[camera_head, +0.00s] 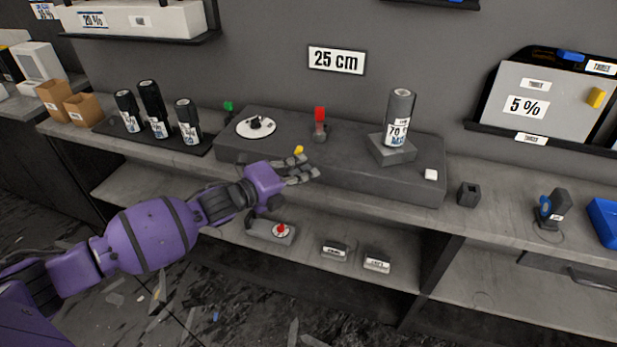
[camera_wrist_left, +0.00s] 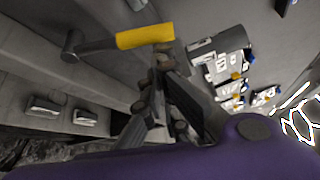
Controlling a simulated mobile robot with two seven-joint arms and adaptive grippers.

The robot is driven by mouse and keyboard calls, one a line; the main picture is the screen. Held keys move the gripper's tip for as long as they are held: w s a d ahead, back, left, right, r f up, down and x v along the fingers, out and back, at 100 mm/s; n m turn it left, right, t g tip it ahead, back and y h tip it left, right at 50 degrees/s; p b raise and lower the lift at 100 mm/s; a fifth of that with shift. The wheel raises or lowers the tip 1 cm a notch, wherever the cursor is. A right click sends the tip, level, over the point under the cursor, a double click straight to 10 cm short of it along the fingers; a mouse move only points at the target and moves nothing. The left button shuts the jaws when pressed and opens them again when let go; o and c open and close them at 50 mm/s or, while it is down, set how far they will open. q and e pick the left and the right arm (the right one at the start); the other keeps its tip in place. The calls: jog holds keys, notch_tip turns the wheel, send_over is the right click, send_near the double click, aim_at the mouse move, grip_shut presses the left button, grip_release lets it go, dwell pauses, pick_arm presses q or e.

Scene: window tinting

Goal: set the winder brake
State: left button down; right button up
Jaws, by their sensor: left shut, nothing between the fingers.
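The winder is a dark grey block (camera_head: 345,160) on the bench, with a white dial (camera_head: 256,127) at its left and a red-topped post (camera_head: 320,122) at the back. A yellow-ended lever (camera_head: 299,150) sits at its front; no label shows which part is the brake. In the left wrist view the lever has a yellow handle (camera_wrist_left: 146,36) and a grey arm running to a round pivot. My left gripper (camera_head: 304,170) is shut and empty, in front of the winder and close to the yellow handle; contact is unclear. My right gripper is not in view.
A roll marked 70 % (camera_head: 399,112) stands upright on a grey pedestal at the winder's right. Several dark rolls (camera_head: 150,110) stand on a mat at the left. A red-knobbed device (camera_head: 280,230) and two labelled blocks lie on the shelf below.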

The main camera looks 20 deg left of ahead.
pick_arm(q)
jog(key=shift+a+r+n+t+h+b, duration=0.2)
jog(key=shift+a+r+n+t+h, duration=0.1)
jog(key=shift+a+n, duration=0.3)
jog(key=shift+a+r+n+t+h+b, duration=0.2)
jog(key=shift+a+r+n+t, duration=0.1)
jog(key=shift+a+n, duration=0.25)
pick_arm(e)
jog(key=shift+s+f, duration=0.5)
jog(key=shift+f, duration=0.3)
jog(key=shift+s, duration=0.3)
pick_arm(q)
jog(key=shift+d, duration=0.15)
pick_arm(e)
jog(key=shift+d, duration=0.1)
